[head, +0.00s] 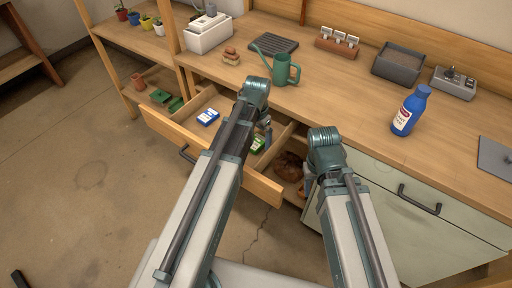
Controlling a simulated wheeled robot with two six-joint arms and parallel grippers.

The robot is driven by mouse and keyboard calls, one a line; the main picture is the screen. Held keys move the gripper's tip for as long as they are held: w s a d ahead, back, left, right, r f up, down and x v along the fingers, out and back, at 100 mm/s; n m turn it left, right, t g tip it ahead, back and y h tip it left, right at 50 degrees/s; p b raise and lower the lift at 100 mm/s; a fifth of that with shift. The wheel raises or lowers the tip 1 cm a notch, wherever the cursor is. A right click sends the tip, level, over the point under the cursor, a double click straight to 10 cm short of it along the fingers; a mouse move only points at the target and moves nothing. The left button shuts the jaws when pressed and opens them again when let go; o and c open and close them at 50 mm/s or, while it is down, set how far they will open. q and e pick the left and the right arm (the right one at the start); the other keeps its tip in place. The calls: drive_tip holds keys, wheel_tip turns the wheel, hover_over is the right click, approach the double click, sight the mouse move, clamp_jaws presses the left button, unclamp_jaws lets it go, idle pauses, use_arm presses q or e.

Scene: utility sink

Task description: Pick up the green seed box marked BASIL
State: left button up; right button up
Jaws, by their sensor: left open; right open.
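A green box (258,143) with a white label lies in the open drawer (262,186); its print is too small to read. My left arm covers part of the view beside it. My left gripper (266,126) shows only in small part, beyond my arm and close to the green box. It is open, and I cannot tell whether it touches the box. My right gripper (305,187) is mostly hidden behind my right arm, near the drawer's right end, and is open. A blue and white box (208,117) lies in the drawer's left compartment.
Above the drawer, the workbench (335,95) holds a green watering can (283,70), a blue bottle (410,111) and a dark tray (398,65). Drawer dividers and walls surround the green box.

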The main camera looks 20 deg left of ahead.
sight(257, 140)
use_arm(q)
drive_tip(key=shift+r, duration=0.1)
drive_tip(key=c, duration=1.4)
wheel_tip(257, 140, up, 10)
drive_tip(key=p, duration=1)
